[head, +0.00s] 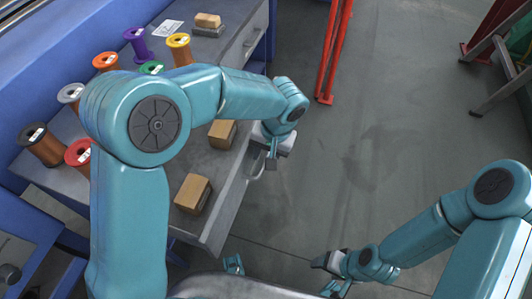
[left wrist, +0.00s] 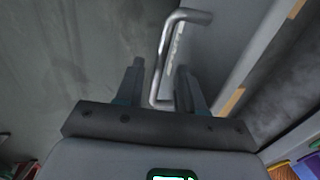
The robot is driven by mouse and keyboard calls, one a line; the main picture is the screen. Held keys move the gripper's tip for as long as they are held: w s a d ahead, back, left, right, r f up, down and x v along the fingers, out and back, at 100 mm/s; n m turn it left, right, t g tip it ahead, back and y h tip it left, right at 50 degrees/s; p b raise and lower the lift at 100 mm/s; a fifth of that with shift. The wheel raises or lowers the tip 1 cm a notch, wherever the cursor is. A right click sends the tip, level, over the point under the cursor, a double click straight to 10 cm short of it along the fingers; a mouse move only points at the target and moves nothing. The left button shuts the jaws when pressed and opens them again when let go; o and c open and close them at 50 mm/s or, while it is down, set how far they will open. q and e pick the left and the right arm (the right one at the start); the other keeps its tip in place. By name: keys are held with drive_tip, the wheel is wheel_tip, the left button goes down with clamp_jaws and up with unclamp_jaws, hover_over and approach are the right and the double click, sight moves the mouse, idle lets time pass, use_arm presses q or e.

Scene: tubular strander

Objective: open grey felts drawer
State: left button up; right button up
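A grey drawer front (head: 230,200) forms the near side of the workbench in the head view. Its metal bar handle (head: 257,167) sticks out beside my left gripper (head: 272,150). In the left wrist view the bent handle (left wrist: 161,60) lies between the two fingertips of my left gripper (left wrist: 160,85), with a visible gap on either side. The left gripper is open. A pale label (left wrist: 176,50) behind the handle is not readable. My right gripper (head: 326,262) is low over the floor, away from the bench; its finger opening is not clear.
On the grey bench stand several wire spools, among them a purple (head: 135,45) and a yellow one (head: 179,50), and cardboard boxes (head: 193,193). Another drawer handle (head: 252,38) is farther along. Red posts (head: 335,50) stand beyond.

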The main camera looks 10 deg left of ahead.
use_arm(q)
drive_tip(key=d+r+p, duration=0.3)
drive_tip(key=r+p, duration=0.1)
drive_tip(key=r, duration=1.2)
drive_tip(key=shift+p, duration=0.4)
drive_tip(key=shift+s, duration=0.2)
